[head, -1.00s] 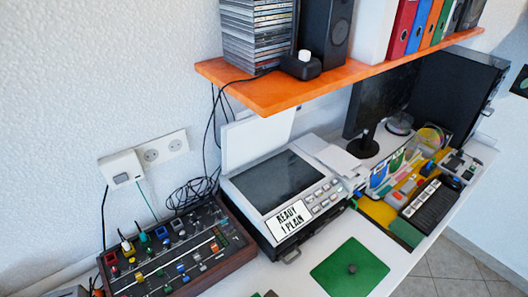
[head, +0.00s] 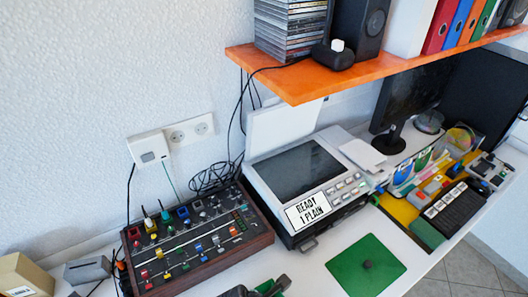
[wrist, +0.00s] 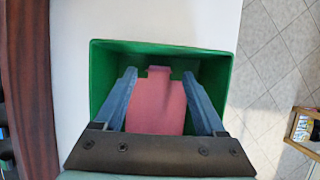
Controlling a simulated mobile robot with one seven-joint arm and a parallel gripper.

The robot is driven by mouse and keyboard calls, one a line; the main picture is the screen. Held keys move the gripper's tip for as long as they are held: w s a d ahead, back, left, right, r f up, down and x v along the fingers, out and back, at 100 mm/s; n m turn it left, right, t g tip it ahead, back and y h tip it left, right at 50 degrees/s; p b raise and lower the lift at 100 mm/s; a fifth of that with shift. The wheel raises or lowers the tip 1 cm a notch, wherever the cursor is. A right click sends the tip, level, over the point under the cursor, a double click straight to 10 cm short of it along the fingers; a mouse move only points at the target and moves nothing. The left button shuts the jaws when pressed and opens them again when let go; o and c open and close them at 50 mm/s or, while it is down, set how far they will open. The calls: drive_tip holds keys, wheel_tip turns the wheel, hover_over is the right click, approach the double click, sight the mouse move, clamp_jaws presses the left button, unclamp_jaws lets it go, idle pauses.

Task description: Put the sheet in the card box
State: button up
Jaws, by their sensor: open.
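A green open-topped box (wrist: 217,70), likely the card box, stands on the white desk in the wrist view. A pink sheet (wrist: 157,105) with a small tab at its far end shows inside the box's outline; how deep it sits is unclear. My gripper (wrist: 160,75) is open, with its two blue-grey fingers reaching over the box opening on either side of the sheet. The near part of the box and sheet is hidden by my gripper. In the head view only a bit of green (head: 266,287) and dark gripper parts show at the bottom edge.
A wood-sided mixer (head: 195,240) stands left of the box. The desk edge and tiled floor (wrist: 283,60) are right of the box in the wrist view.

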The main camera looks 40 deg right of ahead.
drive_tip(key=s+v, duration=0.1)
drive_tip(key=v, duration=0.9)
drive_tip(key=shift+w+a+p, duration=0.15)
drive_tip(key=shift+w+p, duration=0.25)
drive_tip(key=shift+w, duration=0.05)
drive_tip(key=shift+r, duration=0.1)
drive_tip(key=w+r+m+t+h, duration=0.1)
drive_tip(key=w+r+m+t, duration=0.45)
drive_tip(key=w+r, duration=0.8)
drive_tip(key=w+a+r+m+t, duration=0.1)
drive_tip(key=w+a+r+t, duration=0.1)
drive_tip(key=w+r+t, duration=0.35)
drive_tip(key=w+a+r+t, duration=0.2)
drive_tip(key=r, duration=0.7)
drive_tip(key=s+a+r+m+t+y, duration=0.15)
drive_tip(key=a+r+t, duration=0.3)
drive_tip(key=r, duration=0.75)
drive_tip(key=a+r+m+t+y, duration=0.1)
drive_tip(key=a+r+m+t, duration=0.3)
drive_tip(key=r, duration=0.7)
drive_tip(key=s+a+r+m+t+y, duration=0.2)
drive_tip(key=s+a+r+m+t, duration=0.1)
drive_tip(key=s+r+t, duration=0.4)
drive_tip(key=s+a+r, duration=0.1)
drive_tip(key=s+r, duration=0.2)
drive_tip(key=r, duration=0.4)
drive_tip(key=shift+s+r+y, duration=0.3)
drive_tip(key=shift+s+y, duration=0.05)
